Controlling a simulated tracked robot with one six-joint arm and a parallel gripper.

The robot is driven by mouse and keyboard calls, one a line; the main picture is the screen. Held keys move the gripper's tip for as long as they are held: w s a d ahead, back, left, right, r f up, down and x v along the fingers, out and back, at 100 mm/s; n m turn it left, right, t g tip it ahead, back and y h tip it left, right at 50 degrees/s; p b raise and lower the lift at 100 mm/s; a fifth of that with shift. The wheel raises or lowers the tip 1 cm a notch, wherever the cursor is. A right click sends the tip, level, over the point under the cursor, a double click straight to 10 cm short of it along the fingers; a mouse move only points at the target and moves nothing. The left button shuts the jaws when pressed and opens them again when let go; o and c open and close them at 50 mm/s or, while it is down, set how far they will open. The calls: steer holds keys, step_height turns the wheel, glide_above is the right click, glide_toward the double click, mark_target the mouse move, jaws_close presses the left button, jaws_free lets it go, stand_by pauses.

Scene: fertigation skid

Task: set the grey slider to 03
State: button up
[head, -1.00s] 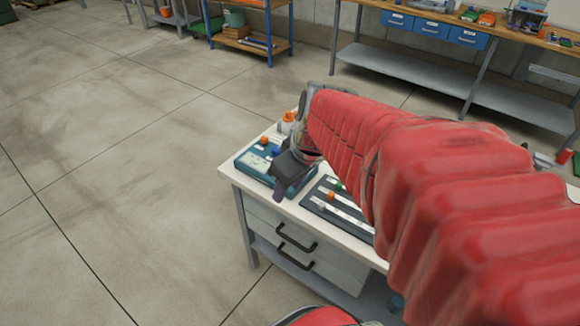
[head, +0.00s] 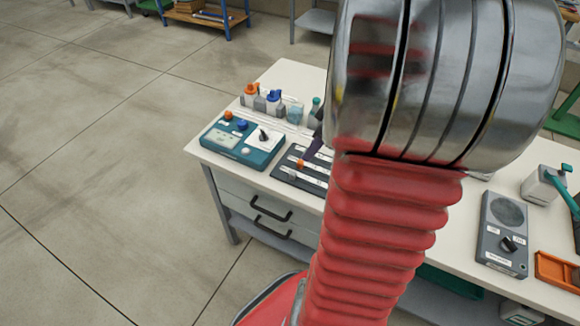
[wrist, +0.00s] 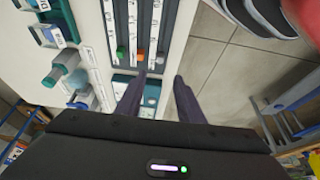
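The slider panel (wrist: 172,22) is a dark board with several pale tracks. In the wrist view it carries a green knob (wrist: 121,52), an orange knob (wrist: 141,54) and a grey knob (wrist: 160,58), the grey one on the right-hand track. The scale marks are too small to read. In the head view my arm covers part of the panel (head: 287,178); the orange knob (head: 300,163) and the pale grey knob (head: 290,172) show. My gripper (wrist: 158,76) is open and empty, its dark fingers on either side of the grey knob's line, just short of it in the picture; contact is not shown.
A teal control box (head: 238,148) with orange and blue knobs stands left of the panel. Bottles with orange (head: 250,93) and blue (head: 274,102) tops stand behind. A grey dial box (head: 503,235) and an orange tray (head: 558,270) are to the right. Open floor lies left.

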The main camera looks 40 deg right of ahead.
mark_target(293, 173)
steer(key=x, duration=1.3)
steer(key=shift+f, duration=0.4)
steer(key=shift+c, duration=0.3)
jaws_close()
